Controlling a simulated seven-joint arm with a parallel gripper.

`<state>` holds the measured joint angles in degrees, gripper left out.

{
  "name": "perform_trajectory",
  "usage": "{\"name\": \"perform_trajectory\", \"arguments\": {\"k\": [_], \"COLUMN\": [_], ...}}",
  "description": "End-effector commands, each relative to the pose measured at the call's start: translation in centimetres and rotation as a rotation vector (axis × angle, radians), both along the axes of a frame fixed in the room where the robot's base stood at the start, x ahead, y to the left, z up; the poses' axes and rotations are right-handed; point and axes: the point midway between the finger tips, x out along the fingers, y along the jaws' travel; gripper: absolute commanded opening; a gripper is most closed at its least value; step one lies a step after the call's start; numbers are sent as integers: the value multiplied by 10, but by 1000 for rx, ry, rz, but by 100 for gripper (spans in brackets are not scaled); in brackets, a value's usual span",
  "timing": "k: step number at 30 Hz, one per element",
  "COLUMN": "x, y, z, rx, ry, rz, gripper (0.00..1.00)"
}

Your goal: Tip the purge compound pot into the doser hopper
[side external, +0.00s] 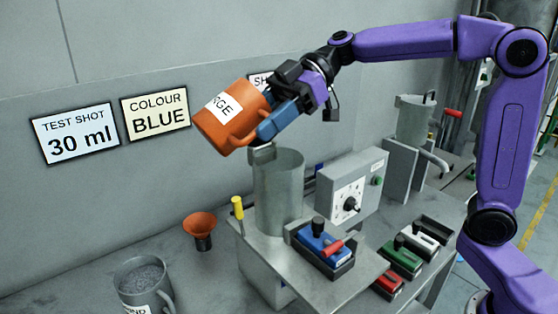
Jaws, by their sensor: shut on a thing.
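The purge compound pot is an orange mug-like pot (218,137) with a white label on which "RGE" can be read. My gripper (270,124) is shut on it at its right side, by the handle. The pot is held in the air, tilted with its bottom or mouth end toward the lower left; its inside is not visible. A grey open-topped cylinder, seemingly the doser hopper (278,192), stands below and to the right of the pot. The pot is apart from it. No compound shows falling.
A grey pot of granules (140,277) stands at front left, near an orange funnel (200,228). A dial box (350,187) stands right of the cylinder. Blue (322,245) and green (402,258) blocks sit in front. Signs hang on the wall, including "COLOUR BLUE" (156,116).

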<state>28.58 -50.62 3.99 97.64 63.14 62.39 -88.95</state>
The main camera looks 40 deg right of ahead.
Motion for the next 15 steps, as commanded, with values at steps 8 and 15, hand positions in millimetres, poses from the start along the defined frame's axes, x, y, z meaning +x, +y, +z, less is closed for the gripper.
{"name": "perform_trajectory", "arguments": {"k": [8, 15], "x": [0, 0], "y": [-1, -1], "z": [2, 3], "rx": [33, 60], "ry": [-4, -5], "rz": [-1, -2], "gripper": [1, 1]}}
